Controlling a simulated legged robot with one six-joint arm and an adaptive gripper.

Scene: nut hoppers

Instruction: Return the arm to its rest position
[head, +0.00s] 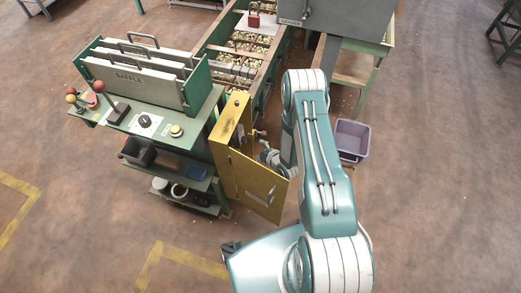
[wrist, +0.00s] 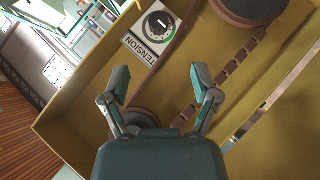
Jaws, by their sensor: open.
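My gripper (wrist: 160,80) is open and empty in the wrist view, with its two fingers spread apart. It faces the inside of a yellow cabinet (wrist: 95,85), where a dial marked TENSION (wrist: 155,25) sits beyond the fingers. In the head view my arm reaches forward and bends down, and the gripper end (head: 268,156) is beside the open door of the yellow cabinet (head: 232,118). The fingertips are too small to make out there.
The cabinet door (head: 262,188) stands open close to my arm. A green workbench (head: 150,118) with levers and a BAFFLE rack (head: 145,75) is on the left. A purple bin (head: 352,138) stands on the floor at right.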

